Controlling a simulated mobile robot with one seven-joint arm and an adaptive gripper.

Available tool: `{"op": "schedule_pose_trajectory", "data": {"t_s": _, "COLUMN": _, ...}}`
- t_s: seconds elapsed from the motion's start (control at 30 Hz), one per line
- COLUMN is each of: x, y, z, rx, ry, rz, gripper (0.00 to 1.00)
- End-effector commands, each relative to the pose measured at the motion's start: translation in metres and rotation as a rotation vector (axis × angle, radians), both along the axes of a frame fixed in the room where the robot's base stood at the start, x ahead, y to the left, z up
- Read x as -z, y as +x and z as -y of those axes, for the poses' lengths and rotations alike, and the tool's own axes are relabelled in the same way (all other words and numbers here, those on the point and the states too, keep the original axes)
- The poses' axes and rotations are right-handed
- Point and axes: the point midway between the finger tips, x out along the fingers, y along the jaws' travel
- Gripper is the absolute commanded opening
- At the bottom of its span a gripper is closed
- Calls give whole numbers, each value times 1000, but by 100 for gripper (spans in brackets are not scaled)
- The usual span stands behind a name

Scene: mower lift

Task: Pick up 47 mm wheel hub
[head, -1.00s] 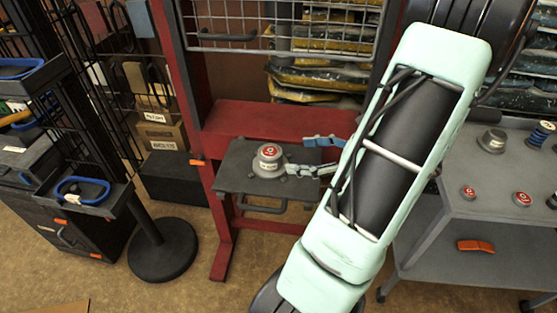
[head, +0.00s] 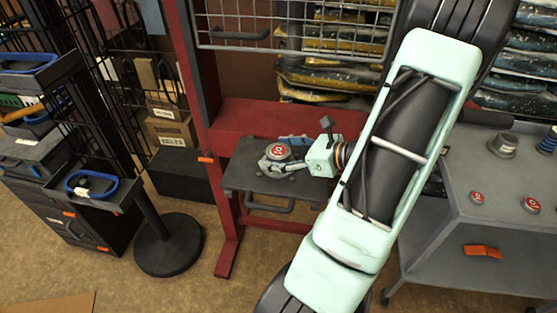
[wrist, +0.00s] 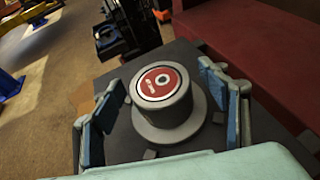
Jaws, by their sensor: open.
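The wheel hub (wrist: 163,110) is a grey flanged cylinder with a red, white-ringed disc on top. It stands upright on a small dark platform (head: 243,178) fixed to a red frame. It also shows in the head view (head: 277,153), partly covered by my gripper. My gripper (wrist: 165,112) is open, with one blue-padded finger on each side of the hub. A gap shows between each finger and the hub in the wrist view. The hub's lower far side in the head view is hidden by the fingers.
The red frame (head: 262,118) stands right behind the platform, with a wire basket (head: 290,32) above. A grey cart (head: 470,235) at right holds several similar hubs and an orange item (head: 482,251). A black stand with a round base (head: 168,246) is at left.

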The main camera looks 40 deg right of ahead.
Motion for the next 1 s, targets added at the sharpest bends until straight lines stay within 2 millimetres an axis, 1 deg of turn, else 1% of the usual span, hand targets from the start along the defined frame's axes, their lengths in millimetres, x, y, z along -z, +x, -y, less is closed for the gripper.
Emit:
{"op": "schedule_pose_trajectory", "data": {"t_s": 0.07, "x": 0, "y": 0, "z": 0, "rx": 0, "ry": 0, "rz": 0, "gripper": 67}}
{"op": "schedule_pose_trajectory", "data": {"t_s": 0.67, "x": 0, "y": -1, "z": 0, "rx": 0, "ry": 0, "rz": 0, "gripper": 1}}
{"op": "schedule_pose_trajectory", "data": {"t_s": 1.0, "x": -3, "y": 0, "z": 0, "rx": -1, "ry": -1, "rz": 5, "gripper": 0}}
